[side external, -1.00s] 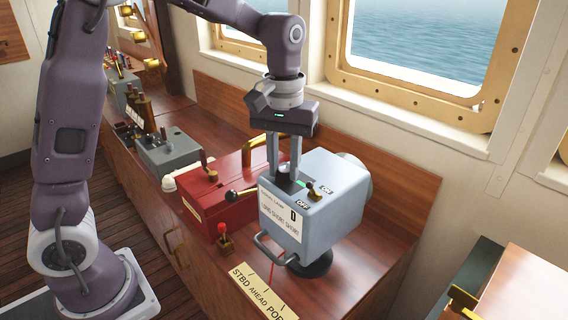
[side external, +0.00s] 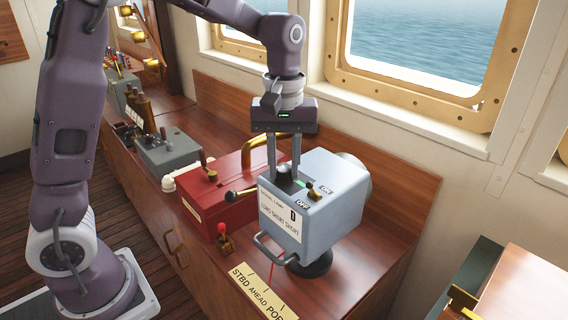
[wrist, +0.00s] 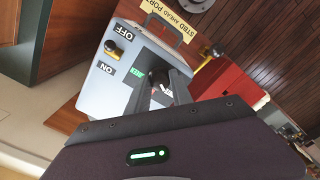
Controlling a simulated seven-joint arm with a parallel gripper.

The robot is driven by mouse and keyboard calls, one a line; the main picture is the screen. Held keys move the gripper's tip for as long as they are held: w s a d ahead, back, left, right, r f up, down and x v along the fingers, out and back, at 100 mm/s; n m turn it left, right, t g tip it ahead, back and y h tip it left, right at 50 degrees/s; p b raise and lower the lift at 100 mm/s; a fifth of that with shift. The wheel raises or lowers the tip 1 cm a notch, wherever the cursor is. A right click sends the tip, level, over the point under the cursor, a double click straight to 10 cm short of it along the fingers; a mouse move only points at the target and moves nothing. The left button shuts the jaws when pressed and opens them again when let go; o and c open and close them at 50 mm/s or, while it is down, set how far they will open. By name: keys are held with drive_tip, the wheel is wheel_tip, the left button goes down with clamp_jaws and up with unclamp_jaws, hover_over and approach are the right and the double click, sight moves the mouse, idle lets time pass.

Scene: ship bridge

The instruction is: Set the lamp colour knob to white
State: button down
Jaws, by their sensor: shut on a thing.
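The signal lamp (side external: 338,190) is a light blue-grey box on a dark round foot, with a white label on its front. Its colour knob (side external: 284,171) is a dark round knob on top, between my fingertips. In the wrist view the knob (wrist: 158,77) shows dark between the fingers, with a green patch (wrist: 137,71) and a small white patch (wrist: 167,92) beside it. My gripper (side external: 284,168) points down and is shut on the knob. The fingers partly hide the knob and its markings, so its exact setting is unclear.
A brass ON/OFF switch (side external: 314,188) stands on the lamp top close to the fingers. A red box (side external: 215,185) with a black-knobbed lever (side external: 232,195) is left of the lamp. A red-knobbed lever (side external: 222,229) stands in front. A window (side external: 420,45) is behind.

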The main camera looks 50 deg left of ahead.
sight(284, 169)
drive_tip(key=shift+r, duration=0.1)
drive_tip(key=c, duration=1.1)
unclamp_jaws()
drive_tip(key=shift+c, duration=0.2)
wheel_tip(284, 169, up, 7)
drive_tip(key=shift+f, duration=0.1)
